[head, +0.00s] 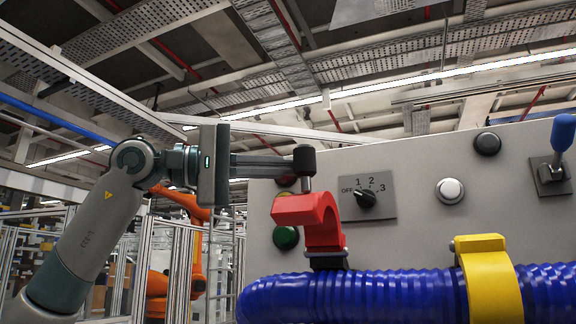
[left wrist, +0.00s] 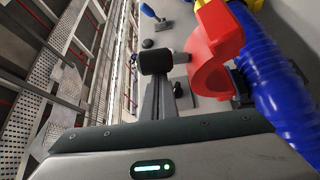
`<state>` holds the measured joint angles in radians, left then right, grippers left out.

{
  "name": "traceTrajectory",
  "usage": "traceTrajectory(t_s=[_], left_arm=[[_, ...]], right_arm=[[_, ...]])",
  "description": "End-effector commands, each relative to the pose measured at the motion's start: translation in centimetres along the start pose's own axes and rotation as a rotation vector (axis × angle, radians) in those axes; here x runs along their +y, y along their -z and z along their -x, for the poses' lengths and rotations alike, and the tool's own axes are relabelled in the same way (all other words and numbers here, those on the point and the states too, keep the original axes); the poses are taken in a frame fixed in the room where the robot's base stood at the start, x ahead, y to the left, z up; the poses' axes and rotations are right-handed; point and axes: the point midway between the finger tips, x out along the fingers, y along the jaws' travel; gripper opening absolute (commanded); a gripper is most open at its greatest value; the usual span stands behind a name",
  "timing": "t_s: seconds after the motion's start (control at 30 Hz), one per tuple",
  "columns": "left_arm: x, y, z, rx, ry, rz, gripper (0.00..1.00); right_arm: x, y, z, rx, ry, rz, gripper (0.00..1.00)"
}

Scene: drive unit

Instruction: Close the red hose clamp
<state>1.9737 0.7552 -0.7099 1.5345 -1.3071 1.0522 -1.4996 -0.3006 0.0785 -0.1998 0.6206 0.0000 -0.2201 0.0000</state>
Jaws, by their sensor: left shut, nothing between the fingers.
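The red hose clamp (head: 322,225) stands open above the blue ribbed hose (head: 350,297), with its curved arm raised and its free end pointing left. Its dark base sits at the hose's top. My left gripper (head: 304,160) comes in from the left, shut and empty, with its dark fingertips just above the clamp's raised end. A short grey pin shows between tips and clamp; I cannot tell whether they touch. In the left wrist view the tips (left wrist: 155,60) are beside the red clamp (left wrist: 218,45), and the hose (left wrist: 268,75) runs behind it. My right gripper is out of view.
A yellow clamp (head: 490,280) lies over the hose at the right. The grey panel (head: 400,235) behind carries a rotary switch (head: 366,198), a green button (head: 286,238), a white button (head: 449,190), a black button (head: 487,143) and a blue-handled lever (head: 562,135). An orange robot arm stands in the background.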

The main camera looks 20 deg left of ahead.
Motion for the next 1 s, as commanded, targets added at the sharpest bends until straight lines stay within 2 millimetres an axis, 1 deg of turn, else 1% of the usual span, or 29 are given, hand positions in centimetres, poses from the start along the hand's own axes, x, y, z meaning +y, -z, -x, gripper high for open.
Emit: traceTrajectory(t_s=[0.37,0.57,0.77,1.0], left_arm=[[-0.1,-0.1,0.0,0.0,-0.002,-0.003,0.0],[-0.5,-0.4,0.3,0.0,-0.021,-0.029,0.0],[-1.6,-1.4,0.9,-0.001,-0.066,-0.097,0.0],[-3.7,-3.2,2.1,-0.002,-0.162,-0.236,0.0]], right_arm=[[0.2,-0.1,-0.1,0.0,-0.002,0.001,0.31],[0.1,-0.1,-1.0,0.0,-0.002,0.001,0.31],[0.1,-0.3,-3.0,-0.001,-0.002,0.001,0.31],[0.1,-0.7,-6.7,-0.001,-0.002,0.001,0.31]])
